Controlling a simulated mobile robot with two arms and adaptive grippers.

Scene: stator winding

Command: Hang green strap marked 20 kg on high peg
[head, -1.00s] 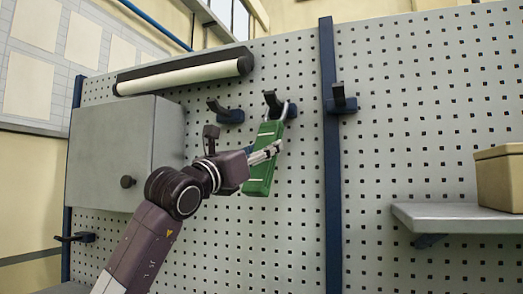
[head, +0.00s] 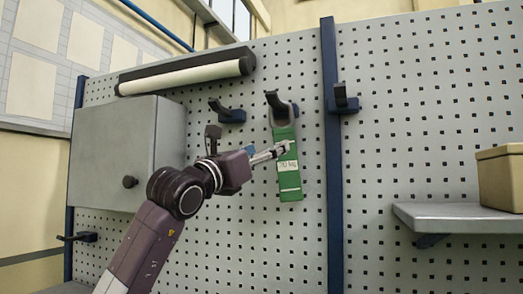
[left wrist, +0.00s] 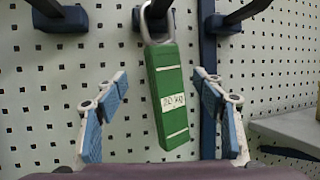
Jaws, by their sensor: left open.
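The green strap (head: 288,181) has a white label that seems to read 20 kg. It hangs almost straight by its grey metal loop (left wrist: 157,22) from the middle dark peg (head: 273,101). The strap also shows in the left wrist view (left wrist: 172,120), tilted slightly, between the spread fingers. My left gripper (head: 284,149) is open at the strap's upper part, with one finger seen in front of it. In the left wrist view, gaps show between the strap and both fingers. My right gripper is not in view.
Another dark peg (head: 228,112) on the left and one on the blue post (head: 342,101) at right are empty. A grey cabinet (head: 112,150) is at left. A shelf (head: 455,217) with a cardboard box (head: 503,180) juts out at right. Pegboard below the strap is clear.

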